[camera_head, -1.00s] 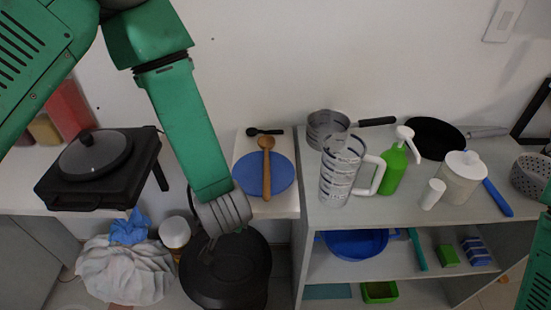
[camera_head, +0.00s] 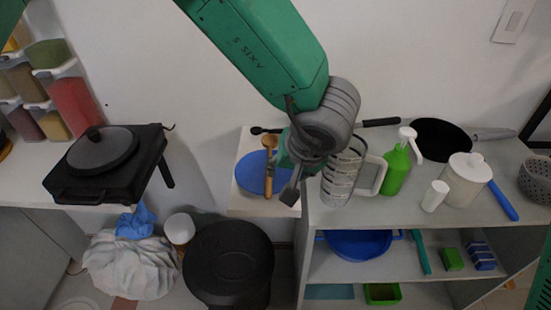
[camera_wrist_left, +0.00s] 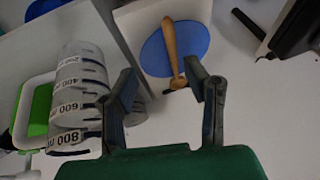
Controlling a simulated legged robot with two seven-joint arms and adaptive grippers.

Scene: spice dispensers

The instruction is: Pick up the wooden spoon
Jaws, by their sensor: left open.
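The wooden spoon (camera_head: 268,180) lies across a blue round plate (camera_head: 250,172) on the small white counter, its bowl end toward the wall. My left gripper (camera_head: 283,172) is open, just right of the spoon and above the counter, pointing down. In the left wrist view the spoon (camera_wrist_left: 171,45) runs between and beyond the two open fingertips (camera_wrist_left: 160,72), nearer the right finger, over the blue plate (camera_wrist_left: 192,42). Nothing is between the fingers that is gripped. My right gripper is not in view.
A clear measuring jug (camera_head: 342,172) stands close right of my left gripper; it shows in the wrist view (camera_wrist_left: 78,95). A green pump bottle (camera_head: 396,170) is beyond it. A black stove (camera_head: 110,165) stands left, past a gap with a dark bin (camera_head: 228,262).

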